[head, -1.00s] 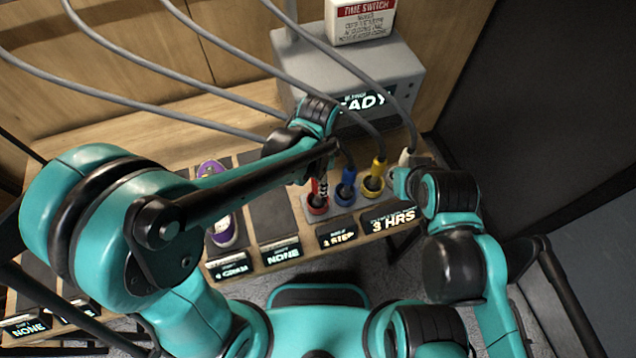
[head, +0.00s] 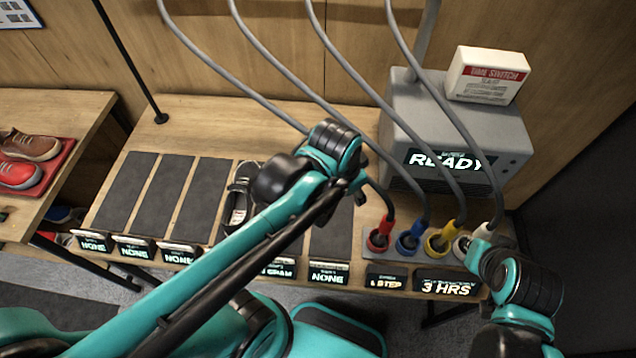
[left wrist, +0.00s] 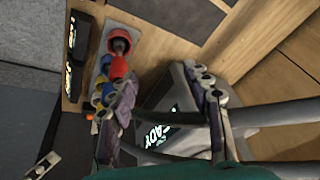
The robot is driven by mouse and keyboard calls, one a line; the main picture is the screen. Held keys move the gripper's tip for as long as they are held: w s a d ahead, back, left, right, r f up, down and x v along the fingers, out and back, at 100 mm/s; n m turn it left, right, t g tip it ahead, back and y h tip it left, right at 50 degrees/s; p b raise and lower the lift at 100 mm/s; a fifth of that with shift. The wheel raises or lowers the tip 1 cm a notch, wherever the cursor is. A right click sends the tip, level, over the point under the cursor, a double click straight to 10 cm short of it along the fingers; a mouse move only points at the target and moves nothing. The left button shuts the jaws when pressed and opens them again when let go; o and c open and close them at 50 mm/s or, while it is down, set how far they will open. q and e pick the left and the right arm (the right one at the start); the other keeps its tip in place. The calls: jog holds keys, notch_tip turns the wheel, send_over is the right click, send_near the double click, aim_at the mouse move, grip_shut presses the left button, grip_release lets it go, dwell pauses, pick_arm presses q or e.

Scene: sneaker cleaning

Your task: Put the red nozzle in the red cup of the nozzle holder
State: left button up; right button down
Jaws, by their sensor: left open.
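The red nozzle (head: 387,228) stands with its dark tip in the red cup (head: 376,243) of the nozzle holder (head: 369,252), a little tilted. In the left wrist view the nozzle (left wrist: 118,68) points into the red cup (left wrist: 120,34). My left gripper (head: 358,184) is up and to the left of the nozzle, apart from it. In the left wrist view its fingers (left wrist: 165,82) are spread, with nothing between them. My right gripper (head: 478,252) is by the white nozzle (head: 484,232) at the holder's right end; its fingers are not clear.
The blue nozzle (head: 416,230) and yellow nozzle (head: 450,232) stand beside the red one. Grey hoses hang above the bench. A grey machine (head: 455,125) reading READY stands behind. A dark sneaker (head: 240,195) lies on a mat, partly behind my left arm; several mats to its left are empty.

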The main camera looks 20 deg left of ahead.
pick_arm(q)
jog(key=s+a+r+n+t, duration=0.1)
jog(key=s+a+n+t, duration=0.2)
jog(key=a+n, duration=0.3)
jog(key=shift+a+y, duration=0.4)
jog(key=shift+a, duration=0.05)
jog(key=shift+s+f, duration=0.1)
notch_tip(320, 180, down, 10)
jog(key=b, duration=1)
